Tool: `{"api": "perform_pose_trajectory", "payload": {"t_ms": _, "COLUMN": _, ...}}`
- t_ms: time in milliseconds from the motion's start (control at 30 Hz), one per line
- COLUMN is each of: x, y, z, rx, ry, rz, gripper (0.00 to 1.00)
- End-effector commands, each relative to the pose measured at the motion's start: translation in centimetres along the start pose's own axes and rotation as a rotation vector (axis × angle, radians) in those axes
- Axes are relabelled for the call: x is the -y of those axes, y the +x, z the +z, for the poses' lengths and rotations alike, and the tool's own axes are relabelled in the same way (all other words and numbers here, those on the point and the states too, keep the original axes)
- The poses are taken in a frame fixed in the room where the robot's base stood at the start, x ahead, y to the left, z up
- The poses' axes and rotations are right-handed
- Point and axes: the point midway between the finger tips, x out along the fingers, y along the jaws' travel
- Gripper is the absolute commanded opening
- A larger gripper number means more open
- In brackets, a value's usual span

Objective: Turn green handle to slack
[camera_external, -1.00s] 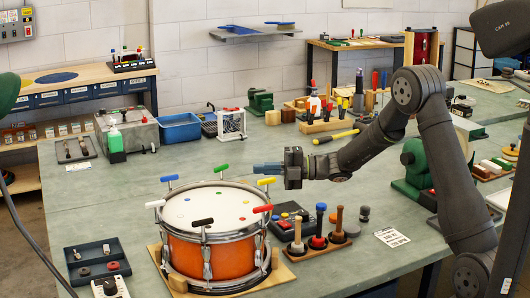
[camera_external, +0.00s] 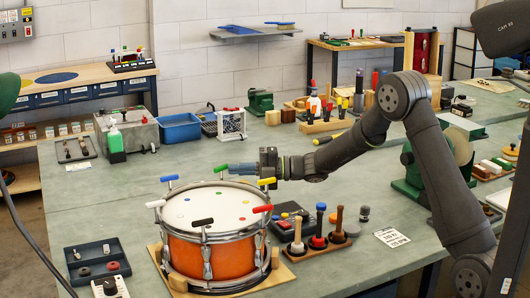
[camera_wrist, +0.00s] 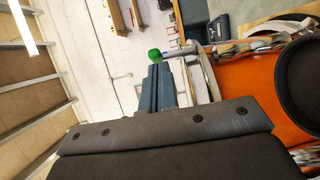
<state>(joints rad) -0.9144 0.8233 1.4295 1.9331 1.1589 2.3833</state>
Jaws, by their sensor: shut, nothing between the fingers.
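The orange snare drum (camera_external: 208,252) stands on a wooden base, with coloured tension handles around its rim. The green handle (camera_external: 221,168) is at the back of the rim, and it also shows in the wrist view (camera_wrist: 154,54) just beyond my fingertips. My gripper (camera_external: 232,168) is shut and empty, held level with its blue fingers pointing left at the green handle. In the wrist view my fingers (camera_wrist: 155,75) are together, their tips very close to the handle; I cannot tell whether they touch it.
Blue (camera_external: 169,178), yellow (camera_external: 266,182), red (camera_external: 262,209), black (camera_external: 202,222) and white (camera_external: 155,203) handles stand around the rim. A mallet rack (camera_external: 318,246) is right of the drum.

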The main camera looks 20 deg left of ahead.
Motion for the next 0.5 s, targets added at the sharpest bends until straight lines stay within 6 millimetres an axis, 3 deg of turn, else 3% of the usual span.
{"api": "perform_pose_trajectory", "payload": {"t_ms": 500, "x": -0.02, "y": -0.02, "z": 0.52, "rx": 0.001, "ry": 0.000, "rz": 0.000, "gripper": 0.00}}
